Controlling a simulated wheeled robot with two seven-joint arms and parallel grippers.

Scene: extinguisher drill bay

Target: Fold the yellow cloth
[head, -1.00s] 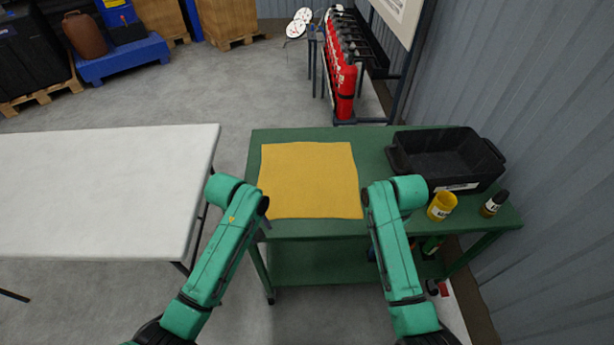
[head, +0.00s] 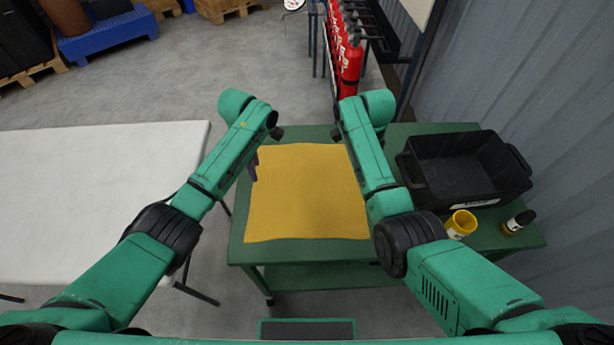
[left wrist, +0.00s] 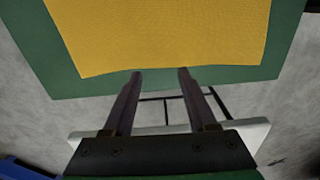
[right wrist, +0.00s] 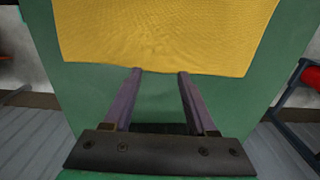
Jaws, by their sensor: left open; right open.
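The yellow cloth (head: 305,195) lies flat and spread out on the green table (head: 322,248). My left gripper (head: 253,165) is at the cloth's left edge in the head view. In the left wrist view, my left gripper (left wrist: 160,73) is open and empty, its tips close to the edge of the cloth (left wrist: 165,35). In the right wrist view, my right gripper (right wrist: 160,72) is open and empty, its tips at the edge of the cloth (right wrist: 165,35). My right arm hides the right gripper and part of the cloth's right side in the head view.
A black bin (head: 465,168) stands on the table's right side, with a yellow cup (head: 460,224) and a dark bottle (head: 518,222) in front of it. A white table (head: 90,190) is at the left. Red extinguishers (head: 348,65) stand behind. A corrugated wall closes the right side.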

